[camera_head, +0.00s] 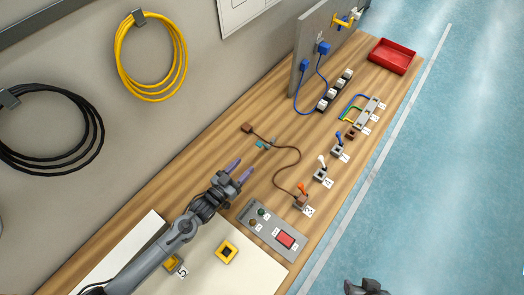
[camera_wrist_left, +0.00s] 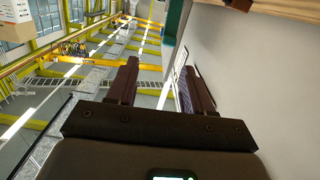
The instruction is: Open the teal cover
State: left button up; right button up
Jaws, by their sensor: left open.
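A small teal piece, which looks like the teal cover (camera_head: 265,143), lies on the wooden bench beside a brown block and cable in the head view. It is small, and I cannot tell how its lid stands. My left gripper (camera_head: 240,170) is open and empty, just nearer than the teal piece and apart from it. Its two spread fingers (camera_wrist_left: 161,90) show in the left wrist view. A teal surface (camera_wrist_left: 172,32) shows beyond them there; I cannot tell whether it is the cover. A dark part at the bottom edge looks like my right gripper (camera_head: 367,287), mostly cut off.
A brown cable (camera_head: 298,158) curves right of the left gripper to the numbered switches. A grey panel with a red button (camera_head: 285,240) lies nearer. An upright grey board (camera_head: 303,60) and red tray (camera_head: 392,56) stand farther back. Bench left of the teal piece is clear.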

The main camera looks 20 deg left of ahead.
aim_at(258, 144)
pick_arm(q)
jog(key=shift+m, duration=0.3)
jog(key=b+x, duration=0.1)
jog(key=x, duration=0.3)
jog(key=a+x, duration=0.1)
jog(key=x, duration=0.4)
jog(key=b+x, duration=0.1)
jog(key=x, duration=0.4)
jog(key=shift+w+a+r+b, duration=0.15)
jog(key=shift+w+b, duration=0.05)
jog(key=shift+b, duration=0.1)
pick_arm(e)
notch_tip(258, 144, down, 4)
jog(key=shift+r, duration=0.1)
pick_arm(q)
grip_shut()
